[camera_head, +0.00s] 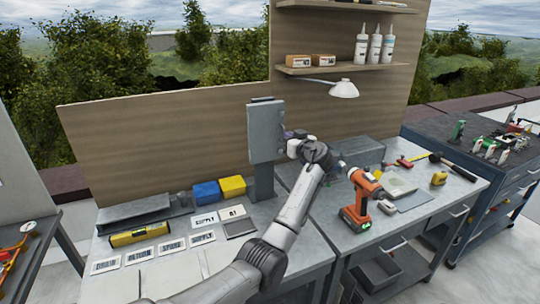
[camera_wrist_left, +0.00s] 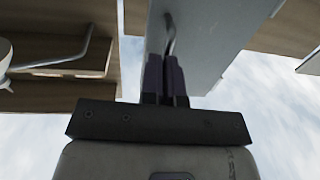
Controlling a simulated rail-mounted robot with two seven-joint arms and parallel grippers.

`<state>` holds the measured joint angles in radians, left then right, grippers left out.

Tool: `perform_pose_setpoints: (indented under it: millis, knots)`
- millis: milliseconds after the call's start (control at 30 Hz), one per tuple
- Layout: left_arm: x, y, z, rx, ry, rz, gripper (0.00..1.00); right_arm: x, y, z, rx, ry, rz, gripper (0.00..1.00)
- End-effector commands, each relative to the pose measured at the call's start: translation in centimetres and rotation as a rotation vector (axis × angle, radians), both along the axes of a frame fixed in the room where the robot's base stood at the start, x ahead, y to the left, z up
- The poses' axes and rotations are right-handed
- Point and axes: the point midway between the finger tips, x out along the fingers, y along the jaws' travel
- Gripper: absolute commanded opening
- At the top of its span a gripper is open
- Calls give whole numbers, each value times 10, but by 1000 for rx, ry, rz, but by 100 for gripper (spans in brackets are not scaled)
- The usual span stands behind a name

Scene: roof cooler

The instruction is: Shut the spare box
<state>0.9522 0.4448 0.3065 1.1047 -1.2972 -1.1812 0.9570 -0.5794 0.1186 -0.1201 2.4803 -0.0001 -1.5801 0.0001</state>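A grey upright box (camera_head: 264,130), which I take for the spare box, stands on a grey post at the back of the bench. Whether its door is ajar cannot be made out. My left gripper (camera_head: 290,135) is at the box's right side. In the left wrist view, its two dark fingers (camera_wrist_left: 165,85) are close together around the lower end of a thin dark handle (camera_wrist_left: 170,35). The handle is against a pale grey panel (camera_wrist_left: 205,45) of the box. The fingers hide their contact with it. My right gripper is not in view.
Blue and yellow bins (camera_head: 232,187) stand below the box. An orange drill (camera_head: 362,200) stands on the bench to the right. A lamp (camera_head: 343,89) hangs under the shelf (camera_head: 345,69). A wooden back panel (camera_head: 150,140) rises behind.

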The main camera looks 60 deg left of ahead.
Motion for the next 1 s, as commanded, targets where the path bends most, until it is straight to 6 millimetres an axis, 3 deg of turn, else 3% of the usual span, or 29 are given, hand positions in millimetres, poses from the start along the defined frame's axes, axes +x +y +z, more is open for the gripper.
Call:
perform_pose_setpoints:
  millis: [167, 700, 1000]
  knots:
    - [1, -8, -2, -3, 1, -1, 0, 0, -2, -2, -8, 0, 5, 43]
    - [15, -106, 1, -2, 1, -2, 0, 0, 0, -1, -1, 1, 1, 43]
    - [19, -135, 2, -2, 1, -1, 0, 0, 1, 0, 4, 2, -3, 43]
